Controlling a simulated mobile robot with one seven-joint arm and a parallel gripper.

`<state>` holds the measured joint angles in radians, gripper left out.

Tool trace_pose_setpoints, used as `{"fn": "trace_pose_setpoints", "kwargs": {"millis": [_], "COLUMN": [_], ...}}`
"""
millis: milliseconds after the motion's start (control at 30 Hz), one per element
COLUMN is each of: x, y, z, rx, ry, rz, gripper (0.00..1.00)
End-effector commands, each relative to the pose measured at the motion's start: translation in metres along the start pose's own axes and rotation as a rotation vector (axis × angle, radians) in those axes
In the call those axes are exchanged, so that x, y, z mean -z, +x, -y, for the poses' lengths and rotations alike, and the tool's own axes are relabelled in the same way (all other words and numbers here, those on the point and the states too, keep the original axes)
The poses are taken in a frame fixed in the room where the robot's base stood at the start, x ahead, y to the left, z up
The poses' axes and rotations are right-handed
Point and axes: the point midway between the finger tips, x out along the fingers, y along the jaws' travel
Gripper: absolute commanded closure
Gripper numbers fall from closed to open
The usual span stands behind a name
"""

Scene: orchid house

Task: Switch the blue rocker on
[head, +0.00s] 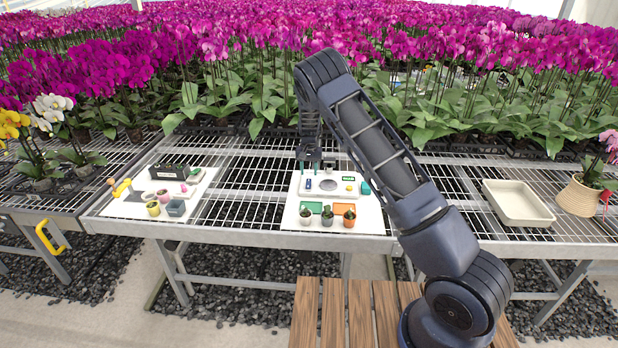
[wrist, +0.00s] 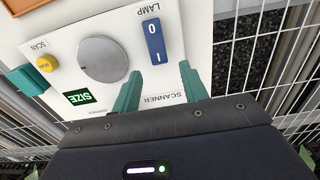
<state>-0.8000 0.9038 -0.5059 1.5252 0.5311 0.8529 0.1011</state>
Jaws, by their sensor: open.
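The blue rocker (wrist: 153,40) is a narrow switch under the word LAMP, marked 0 and I, on the white scanner panel (wrist: 125,17). Which end is pressed in I cannot tell. In the head view the rocker (head: 308,184) is a small blue spot at the panel's left. My gripper (wrist: 161,86) is open and empty, with two teal fingertips. In the wrist view the rocker lies just beyond the gap between them, and none of it is covered. In the head view my gripper (head: 308,160) hangs over the back left of the panel. Contact is not visible.
The panel also has a silver disc (wrist: 102,48), a yellow SCAN button (wrist: 47,63) and a green SIZE display (wrist: 79,97). A teal block (wrist: 25,80) sits at its side. Three small potted plants (head: 327,215) stand in front. A beige tray (head: 517,203) is at right.

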Motion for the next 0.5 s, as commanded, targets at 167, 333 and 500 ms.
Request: {"fn": "trace_pose_setpoints", "kwargs": {"millis": [167, 333, 500], "x": [0.000, 0.000, 0.000], "y": [0.024, 0.034, 0.036], "z": [-0.001, 0.000, 0.000], "rx": [-0.001, 0.000, 0.001], "ry": [0.000, 0.001, 0.001], "rz": [0.001, 0.000, -0.001], "gripper": [0.56, 0.56, 0.56]}}
